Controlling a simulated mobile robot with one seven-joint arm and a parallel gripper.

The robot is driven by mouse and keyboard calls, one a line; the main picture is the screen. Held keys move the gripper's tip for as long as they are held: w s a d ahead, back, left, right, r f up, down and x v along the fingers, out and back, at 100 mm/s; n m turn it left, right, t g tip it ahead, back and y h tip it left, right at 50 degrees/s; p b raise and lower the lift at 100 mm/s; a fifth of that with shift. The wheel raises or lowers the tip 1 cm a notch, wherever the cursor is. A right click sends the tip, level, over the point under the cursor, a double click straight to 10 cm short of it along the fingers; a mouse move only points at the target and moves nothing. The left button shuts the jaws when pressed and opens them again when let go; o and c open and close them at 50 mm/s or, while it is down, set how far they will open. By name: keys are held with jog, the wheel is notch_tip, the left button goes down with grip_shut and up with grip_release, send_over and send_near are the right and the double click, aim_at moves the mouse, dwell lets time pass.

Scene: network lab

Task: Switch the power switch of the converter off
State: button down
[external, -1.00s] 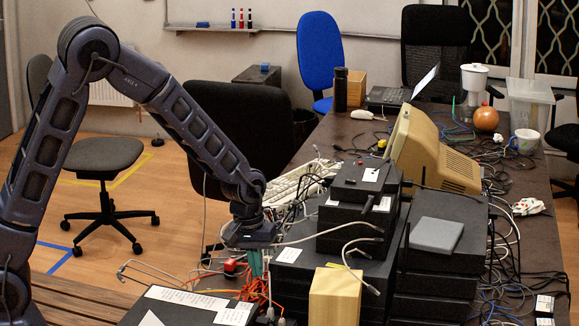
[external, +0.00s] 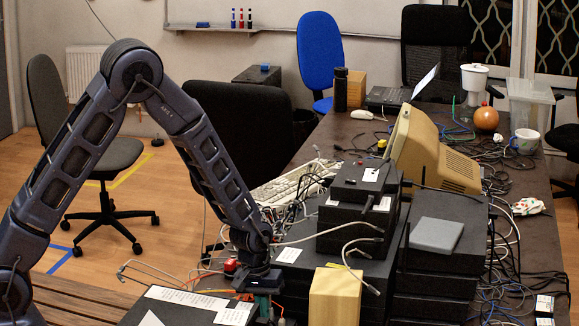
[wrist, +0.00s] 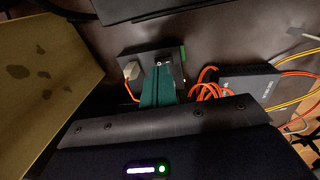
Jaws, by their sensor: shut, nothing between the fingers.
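The converter looks to be the small dark box (wrist: 126,58) in the upper middle of the wrist view. It has a grey plug on its left side with an orange cable, and a green block on its right end. My gripper (wrist: 160,72) has green fingers, closed together and empty, with their tips at the front of this box. A small pale mark shows right at the tips; I cannot tell the switch's position or whether the fingers touch it. In the external view my gripper (external: 264,310) points down at the table's near edge, and the converter cannot be made out there.
A wooden block (external: 335,297) stands close to the right of my gripper; it fills the left of the wrist view (wrist: 40,90). Another dark box (wrist: 248,86) with orange and yellow cables lies nearby. Stacked black devices (external: 352,217) and a labelled black box (external: 165,312) flank the gripper.

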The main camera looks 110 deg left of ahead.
jog(key=shift+w+f, duration=0.15)
jog(key=shift+f, duration=0.6)
jog(key=shift+f, duration=0.1)
